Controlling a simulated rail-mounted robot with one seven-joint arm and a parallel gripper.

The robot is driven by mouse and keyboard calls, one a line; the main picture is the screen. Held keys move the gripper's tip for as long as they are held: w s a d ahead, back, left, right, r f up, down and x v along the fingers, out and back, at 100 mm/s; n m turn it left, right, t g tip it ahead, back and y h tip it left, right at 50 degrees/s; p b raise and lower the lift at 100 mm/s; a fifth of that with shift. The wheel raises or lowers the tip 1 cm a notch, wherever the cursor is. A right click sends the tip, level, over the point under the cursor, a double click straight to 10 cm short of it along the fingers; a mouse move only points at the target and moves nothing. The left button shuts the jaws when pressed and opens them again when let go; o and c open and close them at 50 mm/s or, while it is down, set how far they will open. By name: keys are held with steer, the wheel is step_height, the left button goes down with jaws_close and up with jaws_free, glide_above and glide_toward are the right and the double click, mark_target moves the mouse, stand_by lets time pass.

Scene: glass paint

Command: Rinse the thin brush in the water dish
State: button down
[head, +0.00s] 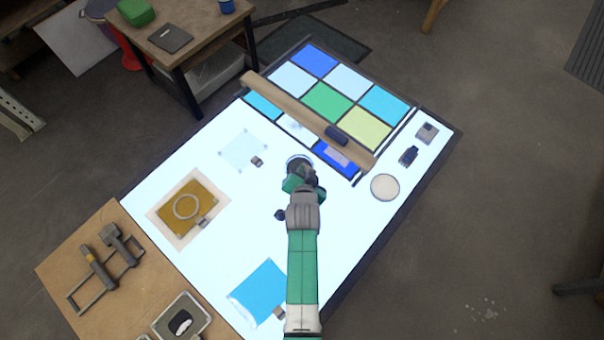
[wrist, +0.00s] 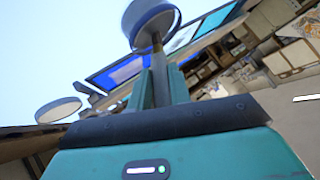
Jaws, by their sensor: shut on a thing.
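My gripper (head: 300,180) is above the light table at its middle, seen from behind in the head view. In the wrist view my gripper (wrist: 157,88) is shut on the thin brush (wrist: 157,62), whose shaft points away from the fingers. A round dish with a blue rim (wrist: 152,18), which looks like the water dish, is at the brush's far end. The brush end overlaps the dish, but I cannot tell whether it is in water. In the head view the dish (head: 297,158) is mostly hidden by my gripper, and the brush is not clear.
A wooden bar (head: 290,112) crosses the coloured glass panel (head: 325,100) just beyond my gripper. A round pale dish (head: 385,187) is to the right. An amber sheet with a ring (head: 204,196) lies left, a blue sheet (head: 259,288) near the front. A wooden side table (head: 70,262) adjoins at left.

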steer(key=shift+s+a, duration=0.1)
steer(key=shift+a, duration=0.25)
stand_by(0.4)
steer(key=shift+s+d+r+p, duration=0.2)
steer(key=shift+s+r+p, duration=0.6)
steer(key=shift+p, duration=0.45)
steer(key=shift+s+d+r+p, duration=0.2)
steer(key=shift+s+r+p, duration=0.25)
steer(key=shift+r+p, duration=0.7)
step_height(320, 180, up, 4)
steer(key=p, duration=0.4)
steer(key=shift+r, duration=0.1)
